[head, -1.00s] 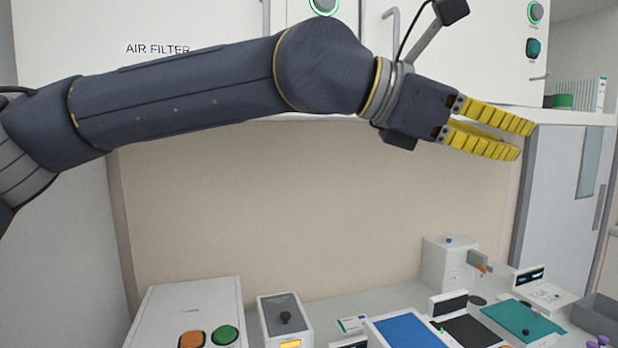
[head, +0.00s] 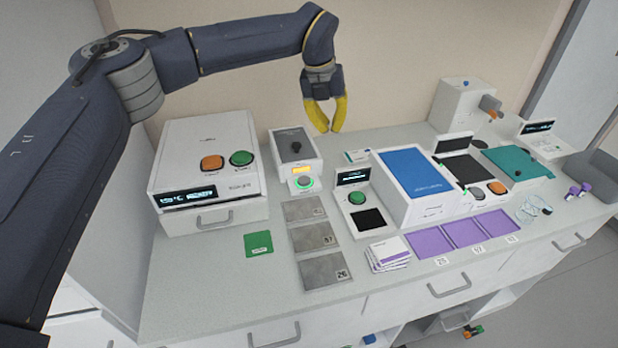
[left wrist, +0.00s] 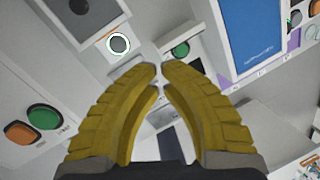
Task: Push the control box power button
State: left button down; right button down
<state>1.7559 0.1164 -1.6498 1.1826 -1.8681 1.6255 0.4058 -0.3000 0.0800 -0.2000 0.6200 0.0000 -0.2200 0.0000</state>
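My left gripper (head: 330,130) has yellow fingers that point down, with the tips drawn together and nothing between them. It hangs above the bench, up and to the right of a small white box (head: 313,172) with a dark top and black knob. That box's front has a lit yellow display (head: 301,169) and a grey round button (head: 304,182) ringed in glowing green. The ringed button also shows in the left wrist view (left wrist: 118,43), up and left of the fingertips (left wrist: 161,68), apart from them. No label reading "control box" is legible. My right gripper is out of view.
A white device (head: 207,165) with orange and green buttons stands left of the small box. A white unit (head: 354,198) with a green button and a blue-topped box (head: 413,176) stand right. Grey tiles (head: 315,237) lie in front.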

aim_at(306, 183)
pick_arm(q)
jog(key=w+a+f+n+g+y, duration=0.1)
jog(key=a+f+n+y, duration=0.1)
jog(key=a+f+n, duration=0.2)
jog(key=shift+w+a+f+n, duration=0.15)
jog(key=shift+a+f+n, duration=0.15)
jog(key=shift+a+f, duration=0.55)
jog(key=shift+a+r, duration=0.2)
notch_tip(306, 183, down, 14)
jog(key=shift+r, duration=0.1)
jog(key=shift+f, duration=1.15)
notch_tip(306, 183, up, 14)
jog(key=shift+r, duration=0.25)
